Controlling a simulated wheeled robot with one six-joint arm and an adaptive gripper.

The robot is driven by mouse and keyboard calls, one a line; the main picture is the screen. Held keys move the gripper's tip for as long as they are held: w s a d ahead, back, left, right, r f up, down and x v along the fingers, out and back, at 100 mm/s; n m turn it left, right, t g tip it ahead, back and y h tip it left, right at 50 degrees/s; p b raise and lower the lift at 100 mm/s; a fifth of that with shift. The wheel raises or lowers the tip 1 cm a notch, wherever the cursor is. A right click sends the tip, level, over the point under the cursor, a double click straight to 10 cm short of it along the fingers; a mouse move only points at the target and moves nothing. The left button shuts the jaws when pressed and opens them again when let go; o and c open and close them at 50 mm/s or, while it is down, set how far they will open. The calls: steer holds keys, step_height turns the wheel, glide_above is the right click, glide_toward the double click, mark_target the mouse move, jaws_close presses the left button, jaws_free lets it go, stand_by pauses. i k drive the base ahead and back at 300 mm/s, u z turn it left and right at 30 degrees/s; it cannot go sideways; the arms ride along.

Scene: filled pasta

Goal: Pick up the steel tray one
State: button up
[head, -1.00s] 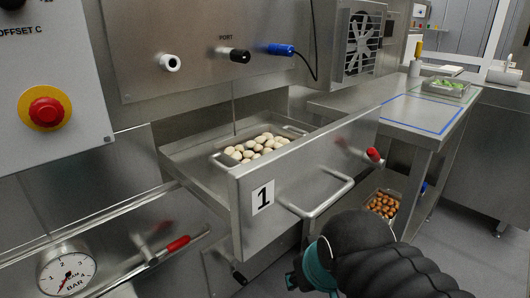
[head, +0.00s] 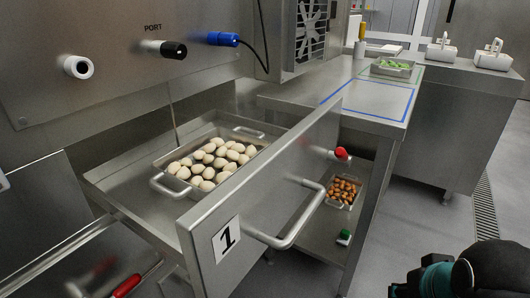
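A steel tray (head: 158,168) with loop handles at its ends holds several pale round filled pasta pieces (head: 208,160). It sits in an open drawer whose steel front (head: 262,190) has a bar handle (head: 300,222) and a label "1" (head: 226,240). The drawer front rises between the tray and the right side of the picture. Part of my dark arm with a teal ring shows at the bottom right corner, well apart from the tray. My gripper's fingers are not visible.
A steel counter (head: 345,80) with blue-outlined areas stands behind right, bearing a tray of green pieces (head: 391,69). Below it are brown pieces (head: 344,188) in a tray and a green-topped object (head: 343,237). A red knob (head: 341,153) shows beyond the drawer front. The right floor is clear.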

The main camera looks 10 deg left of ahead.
mark_target(195, 168)
steer(key=z, duration=0.05)
steer(key=k, duration=1.1)
steer(key=u, duration=1.65)
steer(key=i, duration=0.5)
steer(key=u, duration=0.05)
